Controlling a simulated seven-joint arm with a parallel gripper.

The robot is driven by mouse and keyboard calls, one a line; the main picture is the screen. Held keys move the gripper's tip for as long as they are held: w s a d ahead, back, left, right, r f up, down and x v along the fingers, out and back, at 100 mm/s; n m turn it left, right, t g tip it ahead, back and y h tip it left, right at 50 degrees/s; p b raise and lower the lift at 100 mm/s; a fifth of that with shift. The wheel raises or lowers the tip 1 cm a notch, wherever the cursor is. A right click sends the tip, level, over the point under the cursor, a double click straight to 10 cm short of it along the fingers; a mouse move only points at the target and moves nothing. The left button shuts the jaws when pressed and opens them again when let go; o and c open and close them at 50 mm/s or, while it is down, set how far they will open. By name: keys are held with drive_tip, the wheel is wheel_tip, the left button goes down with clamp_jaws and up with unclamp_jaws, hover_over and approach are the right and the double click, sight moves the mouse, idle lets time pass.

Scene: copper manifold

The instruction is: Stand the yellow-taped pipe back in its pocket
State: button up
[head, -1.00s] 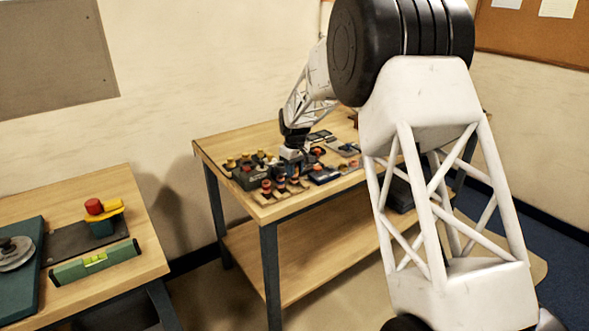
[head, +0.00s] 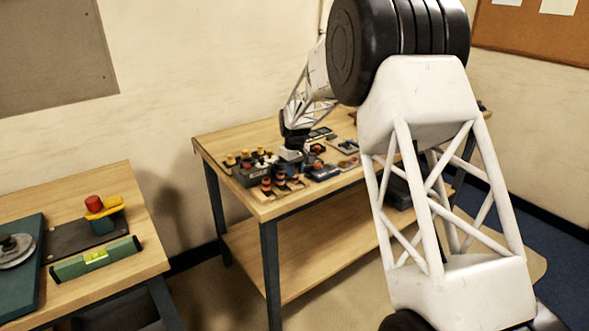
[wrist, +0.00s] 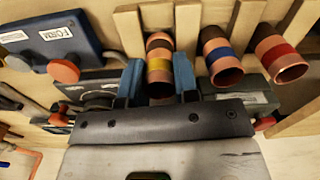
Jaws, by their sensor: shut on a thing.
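The yellow-taped pipe (wrist: 157,66) is copper with a dark band above its yellow band in the wrist view. My gripper (wrist: 159,82) is shut on it, with a blue finger on each side. The pipe is in line with a gap between the wooden dividers of the rack (wrist: 188,36); I cannot tell whether its far end is seated. A blue-taped pipe (wrist: 222,62) and a red-taped pipe (wrist: 280,60) stand to its right in the rack. In the head view my gripper (head: 291,158) is small, low over the bench, and the yellow tape cannot be made out.
A dark blue labelled box (wrist: 48,42) with a copper-coloured knob lies left of the rack. Grey parts sit close beside both fingers. In the head view the bench (head: 235,140) is crowded near my gripper. A second bench (head: 140,205) with a green level (head: 97,260) stands at left.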

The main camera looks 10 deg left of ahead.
drive_tip(key=shift+f, duration=0.45)
drive_tip(key=o, duration=1.4)
drive_tip(key=shift+o, duration=0.2)
drive_tip(key=shift+r, duration=0.1)
drive_tip(key=shift+r, duration=3.85)
drive_tip(key=shift+d+r, duration=0.1)
